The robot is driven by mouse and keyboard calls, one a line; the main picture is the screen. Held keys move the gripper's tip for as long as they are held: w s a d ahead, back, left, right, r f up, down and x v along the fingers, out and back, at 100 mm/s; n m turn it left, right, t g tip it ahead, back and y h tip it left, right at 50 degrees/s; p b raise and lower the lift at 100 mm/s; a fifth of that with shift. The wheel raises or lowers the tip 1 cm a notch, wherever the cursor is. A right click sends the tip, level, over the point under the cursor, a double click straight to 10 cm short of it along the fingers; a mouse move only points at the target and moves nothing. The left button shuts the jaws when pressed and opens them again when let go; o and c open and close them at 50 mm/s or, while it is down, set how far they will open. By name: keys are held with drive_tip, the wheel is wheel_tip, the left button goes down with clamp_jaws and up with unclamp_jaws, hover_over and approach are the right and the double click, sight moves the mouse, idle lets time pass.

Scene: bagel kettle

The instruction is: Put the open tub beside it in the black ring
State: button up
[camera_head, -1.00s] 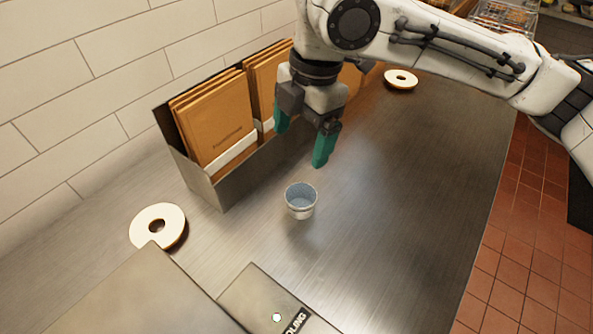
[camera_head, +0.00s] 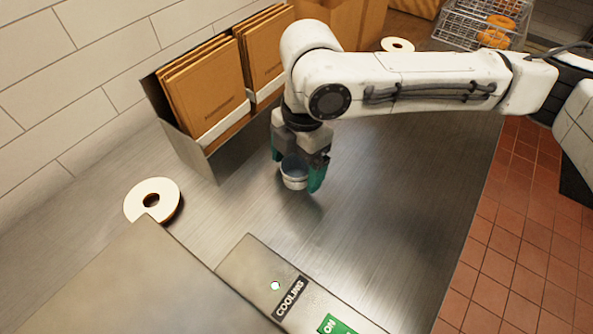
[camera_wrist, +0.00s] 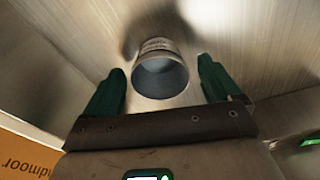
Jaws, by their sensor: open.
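A small open tub (camera_head: 294,181), pale grey-white with a bluish inside, stands upright on the steel counter (camera_head: 370,215). In the wrist view the tub (camera_wrist: 161,77) lies ahead between my fingers, its open mouth facing the camera. My gripper (camera_head: 298,166) is low over the counter at the tub, with green fingers open. In the wrist view my gripper (camera_wrist: 162,78) shows a gap on both sides of the tub; neither finger appears to touch it. No black ring can be made out in these frames.
A metal rack of brown folders (camera_head: 210,95) stands against the tiled wall, left of my arm. A white-topped ring (camera_head: 135,200) lies at left, another (camera_head: 397,45) at the back. A wire basket (camera_head: 460,25) stands behind. A metal box labelled COOLING (camera_head: 265,270) is in front.

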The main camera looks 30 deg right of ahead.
drive_tip(key=shift+f, duration=0.25)
drive_tip(key=shift+c, duration=0.4)
drive_tip(key=c, duration=1.1)
drive_tip(key=shift+o, duration=0.2)
